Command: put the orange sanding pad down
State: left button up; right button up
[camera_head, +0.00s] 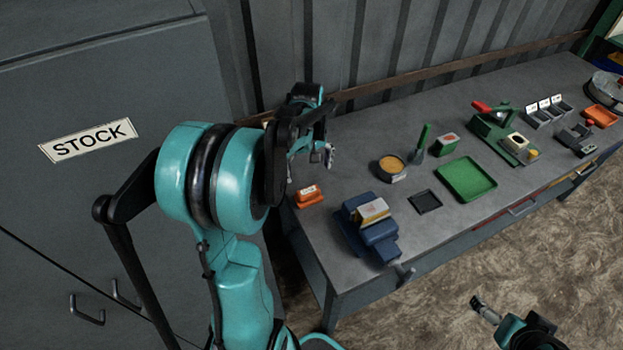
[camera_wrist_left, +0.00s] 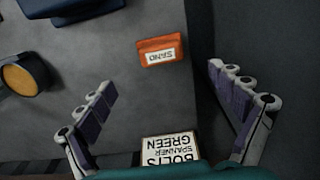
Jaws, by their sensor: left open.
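The orange sanding pad (camera_head: 308,196) lies flat at the left end of the grey workbench (camera_head: 345,190). Its white label reads SAND in the left wrist view (camera_wrist_left: 160,50). My left gripper (camera_head: 322,152) is above the bench, beyond and a little right of the pad in the head view. In the left wrist view its two fingers (camera_wrist_left: 163,82) are spread wide with nothing between them, and the pad lies apart from both. My right gripper (camera_head: 484,308) shows small over the floor at the lower right; its jaws are too small to read.
A blue vise-like block (camera_head: 368,232), a round tin with yellow content (camera_head: 391,168), a dark tray (camera_head: 425,201) and a green tray (camera_head: 466,179) stand to the right. A STOCK cabinet (camera_head: 60,220) stands at the left.

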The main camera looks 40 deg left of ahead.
pick_arm(q)
jog(key=s+d+r+m+t, duration=0.3)
jog(key=s+d+m, duration=0.2)
jog(key=d, duration=0.5)
jog(key=s+d+r+m+t, duration=0.3)
jog(key=d+m, duration=0.4)
jog(key=d, duration=0.3)
jog(key=s+t, duration=0.1)
jog(key=s, duration=0.1)
jog(key=shift+s+d, duration=0.3)
jog(key=shift+d, duration=0.1)
jog(key=shift+f+b, duration=0.75)
jog(key=shift+f, duration=0.05)
jog(key=shift+o, duration=0.5)
